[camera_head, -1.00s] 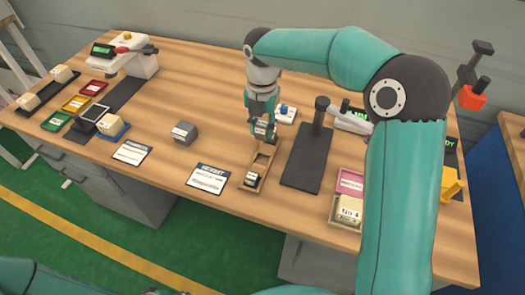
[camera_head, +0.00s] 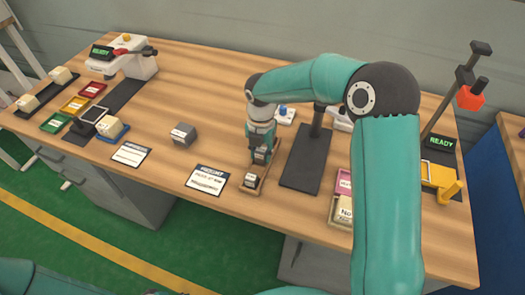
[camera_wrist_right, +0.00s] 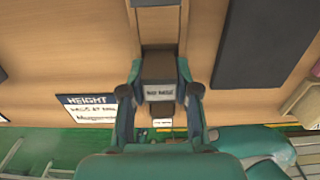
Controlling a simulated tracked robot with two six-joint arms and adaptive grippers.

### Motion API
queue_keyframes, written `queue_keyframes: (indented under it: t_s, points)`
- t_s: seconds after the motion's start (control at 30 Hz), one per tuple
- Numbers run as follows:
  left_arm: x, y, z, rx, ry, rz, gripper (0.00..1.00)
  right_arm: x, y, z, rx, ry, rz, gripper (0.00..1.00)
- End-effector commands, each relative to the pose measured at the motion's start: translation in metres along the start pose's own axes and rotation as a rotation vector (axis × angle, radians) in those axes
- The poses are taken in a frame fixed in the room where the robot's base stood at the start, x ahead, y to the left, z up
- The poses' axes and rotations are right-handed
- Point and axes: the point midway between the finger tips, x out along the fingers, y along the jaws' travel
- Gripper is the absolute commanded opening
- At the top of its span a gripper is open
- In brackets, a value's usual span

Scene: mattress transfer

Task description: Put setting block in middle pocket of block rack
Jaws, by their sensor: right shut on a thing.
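The wooden block rack (camera_head: 247,188) stands front centre on the bench; it also shows in the right wrist view (camera_wrist_right: 161,30). My right gripper (camera_head: 261,158) points down over the middle part of the rack. It is shut on the setting block, a small dark block (camera_wrist_right: 159,68) between the fingertips in the wrist view. The fingers and wrist hide most of the block and the middle pocket in the head view, so I cannot tell how deep it sits. A labelled block (camera_head: 250,180) sits at the rack's near end. My left gripper is out of view.
A black stand (camera_head: 305,165) with an upright post is close right of the rack. Pink and cream trays (camera_head: 341,210) lie to the right. Bench is clear between the cube and rack.

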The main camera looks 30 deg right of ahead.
Motion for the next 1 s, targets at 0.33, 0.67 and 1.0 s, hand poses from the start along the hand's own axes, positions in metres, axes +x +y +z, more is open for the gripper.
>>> queue_keyframes:
  t_s: [0.33,0.67,1.0]
  points:
    - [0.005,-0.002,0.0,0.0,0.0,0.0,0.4,0.009,0.0,0.0,0.0,0.0,0.0,0.0]
    - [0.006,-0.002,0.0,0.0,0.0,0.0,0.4,0.012,-0.001,0.0,0.0,0.001,-0.001,0.52]
    - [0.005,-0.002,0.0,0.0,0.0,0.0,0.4,0.01,-0.001,0.0,0.001,0.0,0.0,0.56]
